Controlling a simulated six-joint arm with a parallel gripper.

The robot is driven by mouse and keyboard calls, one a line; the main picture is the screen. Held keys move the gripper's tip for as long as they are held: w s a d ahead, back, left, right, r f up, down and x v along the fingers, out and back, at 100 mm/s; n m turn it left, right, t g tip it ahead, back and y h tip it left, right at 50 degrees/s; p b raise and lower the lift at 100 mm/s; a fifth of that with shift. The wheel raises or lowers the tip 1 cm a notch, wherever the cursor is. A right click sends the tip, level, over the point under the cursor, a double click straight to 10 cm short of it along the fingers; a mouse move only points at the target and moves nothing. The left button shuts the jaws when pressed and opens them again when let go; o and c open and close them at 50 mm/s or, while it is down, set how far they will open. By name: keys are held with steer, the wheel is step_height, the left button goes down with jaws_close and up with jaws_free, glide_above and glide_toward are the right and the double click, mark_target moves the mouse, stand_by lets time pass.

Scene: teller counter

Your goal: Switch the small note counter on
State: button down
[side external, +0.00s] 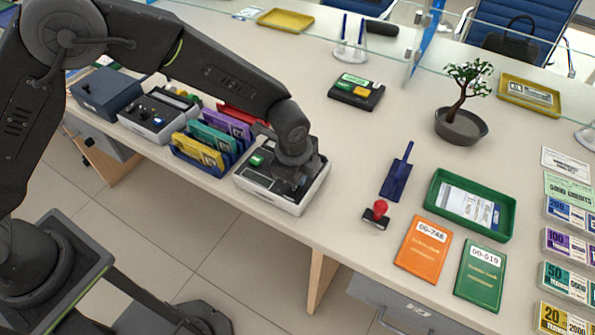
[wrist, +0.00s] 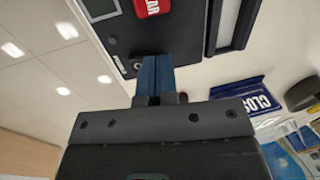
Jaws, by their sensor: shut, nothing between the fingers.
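A low white machine with a dark top panel (side external: 250,181), apparently the small note counter, sits near the counter's front edge. A green display or key shows on its left part. In the wrist view its dark panel (wrist: 118,30) carries a red key lettered "...AR", part of a grey screen and a small round fitting. My gripper (side external: 283,188) is over this machine, pointing down. In the wrist view its blue fingers (wrist: 154,62) are shut together and empty, with the tips at the panel's edge area. The fingers hide what lies under them; I cannot tell whether they touch it.
Left of it stand a rack of coloured note folders (side external: 200,155), another white machine (side external: 150,128) and a dark blue box (side external: 105,92). To the right are a blue sign (side external: 397,175), a red-handled stamp (side external: 377,212) and a green tray (side external: 433,200).

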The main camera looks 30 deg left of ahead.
steer(key=shift+f+g, duration=0.25)
steer(key=shift+g, duration=0.05)
steer(key=shift+s+r, duration=0.25)
steer(key=shift+s, duration=0.5)
step_height(320, 180, up, 14)
steer(key=s, duration=0.2)
stand_by(0.4)
